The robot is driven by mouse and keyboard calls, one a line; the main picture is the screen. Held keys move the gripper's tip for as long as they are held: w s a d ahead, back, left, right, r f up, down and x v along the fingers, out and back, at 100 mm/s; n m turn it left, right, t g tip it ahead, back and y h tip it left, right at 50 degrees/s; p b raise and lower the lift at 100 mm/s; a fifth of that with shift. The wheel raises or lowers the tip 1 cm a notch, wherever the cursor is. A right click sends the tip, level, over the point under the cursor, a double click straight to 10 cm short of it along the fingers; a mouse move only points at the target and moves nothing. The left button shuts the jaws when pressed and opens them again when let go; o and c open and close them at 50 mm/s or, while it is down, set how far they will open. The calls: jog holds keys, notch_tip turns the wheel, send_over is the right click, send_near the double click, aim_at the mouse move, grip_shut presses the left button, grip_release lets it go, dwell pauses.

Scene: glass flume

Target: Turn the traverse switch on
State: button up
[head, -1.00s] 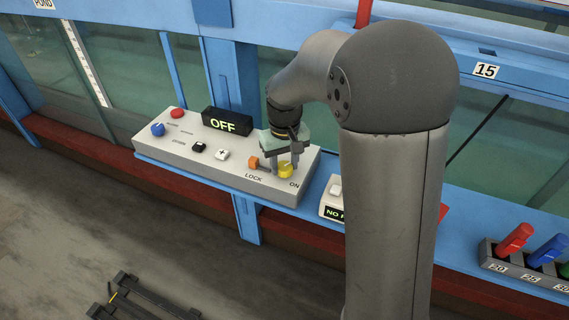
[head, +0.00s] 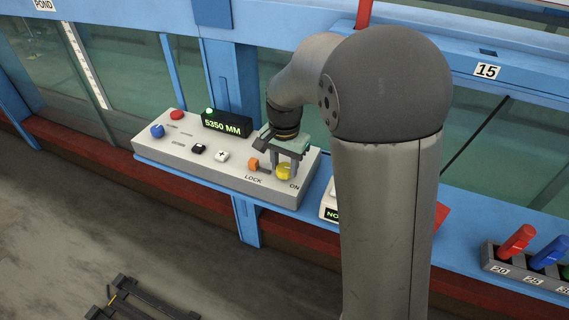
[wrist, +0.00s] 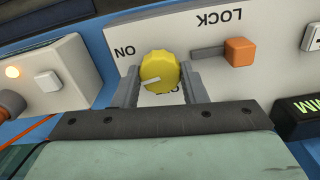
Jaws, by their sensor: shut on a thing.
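The traverse switch is a yellow round knob (head: 284,173) at the right end of the sloped control panel (head: 181,152), by the ON label. My gripper (head: 287,165) is shut on the knob from above. In the wrist view the knob (wrist: 158,66) sits between the two grey fingers. Its white pointer mark lies toward the left, on the side of the ON label (wrist: 124,52). A second label below the knob is mostly hidden. The black display (head: 226,124) reads 5350 MM, with a green lamp (head: 209,111) lit on top.
An orange LOCK slider (head: 254,163) is close beside my gripper. Black and white buttons, a blue knob (head: 157,131) and a red button (head: 176,114) lie further left. A smaller white box (head: 328,203) stands to the right, then a rack with coloured handles (head: 519,245).

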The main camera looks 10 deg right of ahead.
aim_at(285, 168)
jog(key=shift+r+m, duration=0.1)
jog(key=shift+m, duration=0.7)
jog(key=o, duration=1)
jog(key=shift+c, duration=0.2)
notch_tip(285, 168, up, 17)
jog(key=shift+r, duration=0.2)
